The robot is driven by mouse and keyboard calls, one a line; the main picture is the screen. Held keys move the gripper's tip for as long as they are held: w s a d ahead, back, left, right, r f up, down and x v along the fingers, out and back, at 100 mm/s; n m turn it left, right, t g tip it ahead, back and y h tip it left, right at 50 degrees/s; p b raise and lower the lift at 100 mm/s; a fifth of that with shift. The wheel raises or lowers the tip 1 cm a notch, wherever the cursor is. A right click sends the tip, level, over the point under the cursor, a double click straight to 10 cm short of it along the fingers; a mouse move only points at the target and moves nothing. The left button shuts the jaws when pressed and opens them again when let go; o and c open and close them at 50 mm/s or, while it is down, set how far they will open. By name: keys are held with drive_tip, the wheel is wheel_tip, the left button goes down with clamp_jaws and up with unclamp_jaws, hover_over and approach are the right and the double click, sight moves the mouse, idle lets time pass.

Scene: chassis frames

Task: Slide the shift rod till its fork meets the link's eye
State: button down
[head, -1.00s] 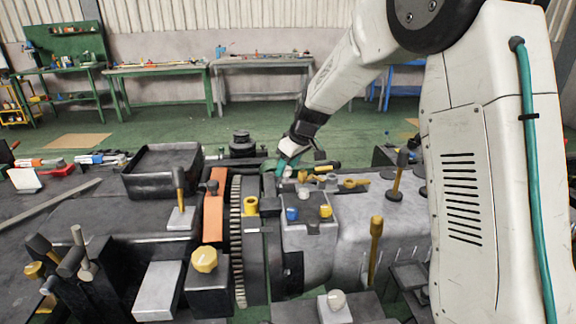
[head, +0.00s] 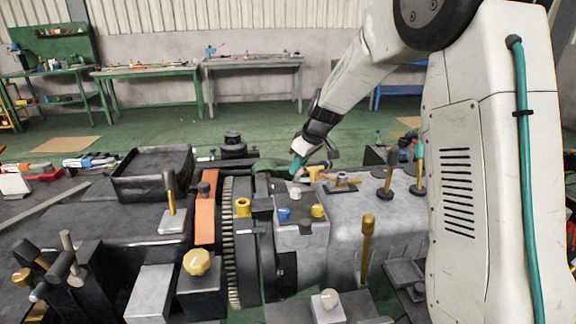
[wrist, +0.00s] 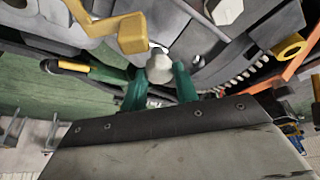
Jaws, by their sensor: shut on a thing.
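The rest of the rod is hidden by the housing and fingers. A yellow bent piece (wrist: 122,32) lies just beyond the fingertips, close to the knob; it also shows in the head view right of my gripper (head: 316,173). I cannot tell which part is the fork or the link's eye, nor whether they touch.
The grey housing (head: 365,210) carries upright levers (head: 391,170) on the right. A large toothed gear (head: 229,240) and an orange plate (head: 205,222) stand left of my gripper. A black tray (head: 152,185) sits farther left. Benches (head: 250,68) line the back wall.

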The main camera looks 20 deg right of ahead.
drive_tip(key=c, duration=1.1)
unclamp_jaws()
drive_tip(key=shift+o, duration=0.2)
drive_tip(key=v, duration=0.8)
drive_tip(key=s+a+r+m+g+h, duration=0.1)
drive_tip(key=s+a+m, duration=0.1)
drive_tip(key=s, duration=1.8)
drive_tip(key=s+a+r+m+g+h, duration=0.1)
drive_tip(key=s+m, duration=0.3)
drive_tip(key=s, duration=1.6)
drive_tip(key=shift+s+a+r+m, duration=0.35)
drive_tip(key=shift+a+r+m, duration=0.05)
drive_tip(key=shift+a+r, duration=0.4)
